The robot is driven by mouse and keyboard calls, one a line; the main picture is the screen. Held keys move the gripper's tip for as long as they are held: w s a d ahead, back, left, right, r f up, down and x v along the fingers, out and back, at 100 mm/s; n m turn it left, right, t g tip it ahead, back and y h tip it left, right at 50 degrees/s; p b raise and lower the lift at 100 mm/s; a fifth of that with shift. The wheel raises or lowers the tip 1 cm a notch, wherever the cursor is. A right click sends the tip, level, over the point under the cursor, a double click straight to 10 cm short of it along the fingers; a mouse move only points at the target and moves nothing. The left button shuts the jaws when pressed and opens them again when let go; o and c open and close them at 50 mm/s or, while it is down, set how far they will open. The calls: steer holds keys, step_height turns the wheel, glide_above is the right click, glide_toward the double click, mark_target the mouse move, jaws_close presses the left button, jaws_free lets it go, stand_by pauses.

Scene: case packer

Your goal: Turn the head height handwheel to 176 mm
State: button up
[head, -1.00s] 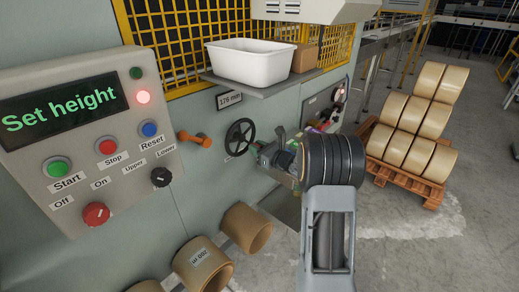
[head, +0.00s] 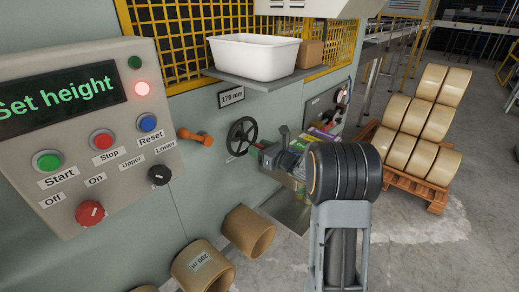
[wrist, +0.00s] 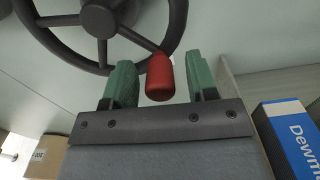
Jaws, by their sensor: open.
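The black handwheel (head: 242,136) stands on the grey-green machine wall, with a plate (head: 231,96) above it; its last digit is hard to read, 176 or 178 mm. In the wrist view the wheel (wrist: 98,22) fills the top, with its red handle (wrist: 160,77) pointing towards me. My gripper (wrist: 162,80) is open, its two green fingers on either side of the handle, with a visible gap to each. In the head view my gripper (head: 262,152) is just right of the wheel; my wrist partly hides the area behind it.
The control panel (head: 120,190) at left shows "Set height" with a red lamp lit. An orange lever (head: 196,137) is left of the wheel. A shelf with a white tub (head: 254,66) is above. Cardboard rolls (head: 248,230) lie below. A blue box (wrist: 292,135) stands right of my gripper.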

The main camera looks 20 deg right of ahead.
steer(key=b+v, duration=0.3)
steer(key=v, duration=1.1)
steer(key=shift+w+r, duration=0.1)
step_height(320, 180, up, 5)
steer(key=s+a+m+g+h+p, duration=0.15)
steer(key=m+h, duration=0.45)
steer(key=m, duration=0.7)
steer(key=s+a+m+g+h+p, duration=0.1)
steer(key=m+g+h+p, duration=0.15)
steer(key=m+h, duration=0.65)
steer(key=s+a+f+m+g+y+p, duration=0.1)
steer(key=s+a+m+g+y, duration=0.2)
steer(key=s+m, duration=0.5)
steer(key=s+a+f+m+g+y+p, duration=0.1)
steer(key=s+a+f+m+g+y, duration=0.1)
steer(key=s+a+m+g, duration=0.3)
steer(key=s+a+m+y, duration=0.1)
steer(key=s+a+m, duration=0.2)
steer(key=m, duration=0.3)
steer(key=shift+s+a+f+p, duration=0.25)
steer(key=shift+a+f+p, duration=0.05)
steer(key=shift+f, duration=0.05)
